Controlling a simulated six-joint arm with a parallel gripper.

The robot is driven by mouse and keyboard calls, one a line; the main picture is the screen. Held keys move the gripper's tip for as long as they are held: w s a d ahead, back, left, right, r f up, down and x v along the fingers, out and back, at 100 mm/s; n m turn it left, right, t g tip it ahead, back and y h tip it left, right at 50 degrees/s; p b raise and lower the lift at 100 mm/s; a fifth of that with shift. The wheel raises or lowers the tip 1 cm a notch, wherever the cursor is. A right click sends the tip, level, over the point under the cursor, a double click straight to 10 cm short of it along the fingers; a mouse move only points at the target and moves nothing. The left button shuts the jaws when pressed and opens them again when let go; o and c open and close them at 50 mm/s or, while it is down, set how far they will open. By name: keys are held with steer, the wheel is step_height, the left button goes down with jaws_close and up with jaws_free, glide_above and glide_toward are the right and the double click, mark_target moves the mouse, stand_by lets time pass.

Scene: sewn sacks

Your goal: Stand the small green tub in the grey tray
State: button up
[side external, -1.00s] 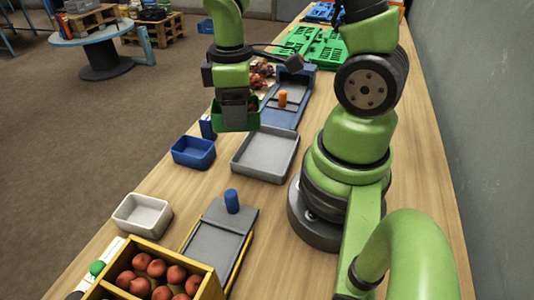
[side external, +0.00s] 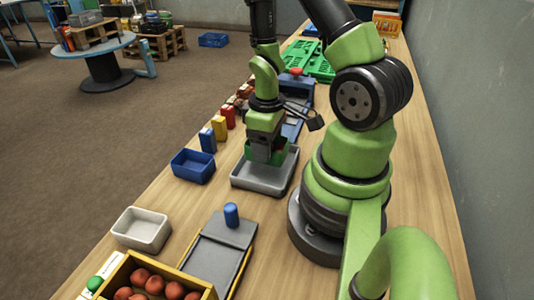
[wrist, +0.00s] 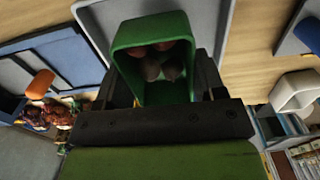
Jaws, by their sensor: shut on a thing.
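The small green tub (side external: 291,154) is held by my gripper (side external: 267,158), which is shut on it. The tub is upright over the grey tray (side external: 246,182), inside its outline and low. I cannot tell whether its base touches the tray floor. In the wrist view the green tub (wrist: 122,45) shows between the jaws, with round reddish-brown things inside. The grey tray (wrist: 208,22) is partly hidden behind the tub there.
A blue bin (side external: 192,167) stands left of the tray, with several coloured boxes (side external: 219,127) behind it. Bare table lies between.

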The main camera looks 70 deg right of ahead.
steer(key=shift+f, duration=1.7)
steer(key=shift+f, duration=0.1)
steer(key=o, duration=1)
steer(key=shift+c, duration=0.2)
steer(key=w+a+r+m+t, duration=0.1)
steer(key=a+r+t, duration=0.15)
steer(key=r, duration=0.85)
steer(key=w+a+r+m+t, duration=0.1)
steer(key=a+r, duration=0.2)
steer(key=r, duration=0.7)
steer(key=s+a+r+m+t+y, duration=0.2)
steer(key=s+a+r+t, duration=0.1)
steer(key=a+r, duration=0.4)
steer(key=shift+s+a+r+t, duration=0.15)
steer(key=shift+s+r+t, duration=0.2)
steer(key=shift+s+r, duration=0.3)
